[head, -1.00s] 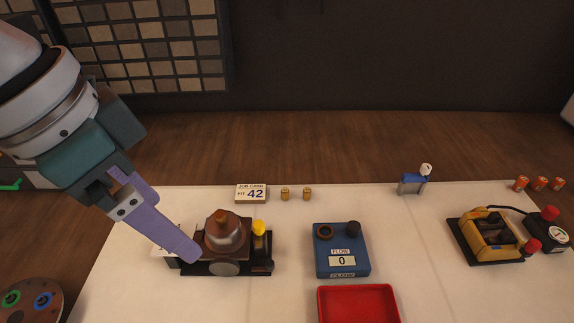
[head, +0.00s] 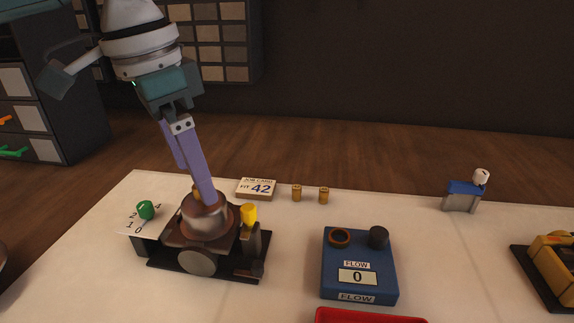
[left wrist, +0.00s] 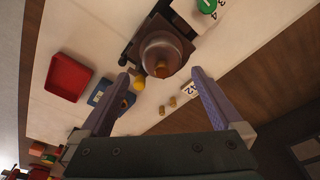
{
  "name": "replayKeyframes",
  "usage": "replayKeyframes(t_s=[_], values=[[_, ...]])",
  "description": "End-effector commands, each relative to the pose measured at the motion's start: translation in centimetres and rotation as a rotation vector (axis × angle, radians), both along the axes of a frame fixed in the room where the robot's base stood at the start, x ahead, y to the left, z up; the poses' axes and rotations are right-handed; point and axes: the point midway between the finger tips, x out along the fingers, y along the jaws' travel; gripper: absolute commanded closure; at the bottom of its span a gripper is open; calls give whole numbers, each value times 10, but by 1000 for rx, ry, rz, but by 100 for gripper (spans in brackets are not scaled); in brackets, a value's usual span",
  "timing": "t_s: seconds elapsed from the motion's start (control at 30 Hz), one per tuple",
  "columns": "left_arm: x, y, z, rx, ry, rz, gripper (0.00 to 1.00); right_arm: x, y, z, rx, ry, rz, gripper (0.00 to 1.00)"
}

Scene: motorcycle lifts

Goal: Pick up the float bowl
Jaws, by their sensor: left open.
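The float bowl, as I take it, is the rounded brown and grey metal cup (head: 207,222) on top of the dark carburettor fixture (head: 165,263). It also shows in the left wrist view (left wrist: 158,50), with a brass tip at its middle. My left gripper (head: 203,196) is above it with fingers pointing down; the near finger covers part of it in the head view. In the left wrist view the gripper (left wrist: 160,74) is open, and the bowl lies ahead, between and beyond the fingertips. I cannot tell whether a finger touches it. My right gripper is not in view.
A yellow-topped post (head: 249,215) stands close right of the bowl. A green dial knob (head: 146,210) is left. A blue flow box (head: 358,262) reading 0, a red tray (head: 365,316), a job card (head: 257,188) and two brass pieces (head: 310,194) are nearby.

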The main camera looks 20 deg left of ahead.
Motion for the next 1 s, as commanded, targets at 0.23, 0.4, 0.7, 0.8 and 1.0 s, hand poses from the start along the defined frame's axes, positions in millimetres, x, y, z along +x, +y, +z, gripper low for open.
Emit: replayKeyframes(t_s=[0.23,0.4,0.7,0.8,1.0], values=[[7,-1,-38,0,2,1,0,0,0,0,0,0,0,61],[8,-1,-44,1,-1,-1,0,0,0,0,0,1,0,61],[8,-1,-43,1,-1,-1,18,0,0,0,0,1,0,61],[8,-1,-43,1,-1,-1,29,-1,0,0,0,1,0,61],[8,-1,-43,1,-1,-1,52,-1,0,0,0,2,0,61]])
